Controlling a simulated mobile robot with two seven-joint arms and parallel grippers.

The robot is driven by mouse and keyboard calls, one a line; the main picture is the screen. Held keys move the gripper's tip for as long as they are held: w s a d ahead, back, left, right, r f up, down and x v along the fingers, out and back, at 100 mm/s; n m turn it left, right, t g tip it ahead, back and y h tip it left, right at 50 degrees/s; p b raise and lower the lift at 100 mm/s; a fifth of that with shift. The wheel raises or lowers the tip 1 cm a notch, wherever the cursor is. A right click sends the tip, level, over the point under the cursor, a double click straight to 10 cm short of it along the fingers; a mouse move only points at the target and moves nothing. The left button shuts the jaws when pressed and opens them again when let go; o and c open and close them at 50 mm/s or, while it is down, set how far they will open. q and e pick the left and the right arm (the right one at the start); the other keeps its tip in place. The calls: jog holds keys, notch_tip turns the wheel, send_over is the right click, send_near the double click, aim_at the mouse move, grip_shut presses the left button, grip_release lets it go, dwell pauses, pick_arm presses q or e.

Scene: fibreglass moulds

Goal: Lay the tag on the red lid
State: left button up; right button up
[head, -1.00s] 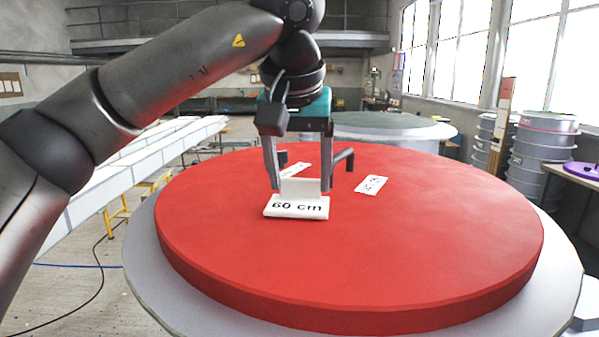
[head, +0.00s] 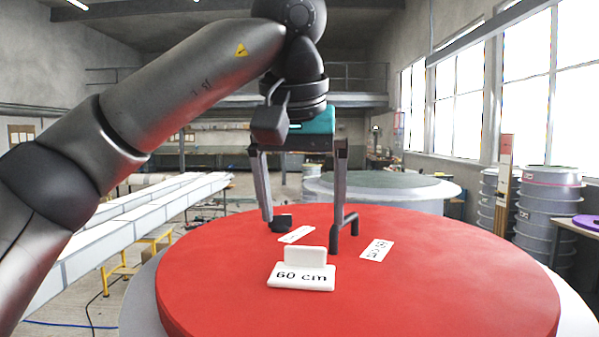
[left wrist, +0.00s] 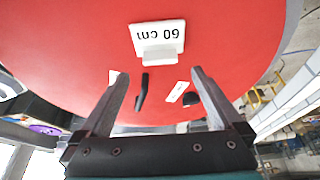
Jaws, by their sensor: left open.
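The white tag marked "60 cm" (head: 301,277) lies flat on the red lid (head: 420,300), with its upright white tab (head: 305,257) standing at its back edge. In the left wrist view the tag (left wrist: 160,33) appears upside down on the red surface. My left gripper (head: 302,228) is open and empty. Its fingers are above the lid and apart from the tag, higher than the tab. In the left wrist view the tag is beyond the fingertips (left wrist: 155,73). My right gripper is in neither view.
A dark bent handle (head: 345,228) and a small dark block (head: 282,221) stand on the lid behind the tag. Two white labels (head: 377,250) (head: 297,235) lie near them. Grey drums (head: 545,205) stand at the right. The lid's front and right are clear.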

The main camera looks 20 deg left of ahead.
pick_arm(q)
jog(key=shift+v, duration=2.85)
